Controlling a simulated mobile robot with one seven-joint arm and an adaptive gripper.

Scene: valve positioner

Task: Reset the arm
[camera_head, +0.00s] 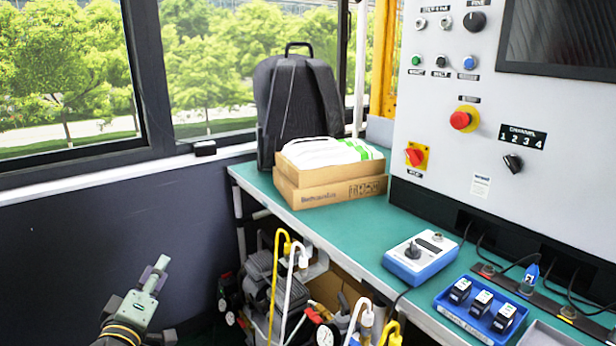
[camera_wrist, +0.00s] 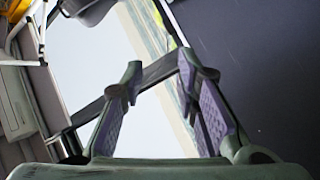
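My gripper (camera_head: 157,272) shows at the lower left of the head view, raised in front of the dark wall and left of the bench, apart from both. In the wrist view my gripper (camera_wrist: 158,72) has two green fingers with purple pads, spread apart. Nothing is between the fingers. Only the end of my arm shows at the bottom edge of the head view; the rest is out of frame.
A green-topped bench (camera_head: 345,240) holds cardboard boxes (camera_head: 330,190), a backpack (camera_head: 300,105), a blue-and-white device (camera_head: 420,258) and a blue tray (camera_head: 462,318). A control panel (camera_head: 450,130) stands at right. Hoses and gauges crowd below the bench. The dark wall (camera_head: 90,240) has free room before it.

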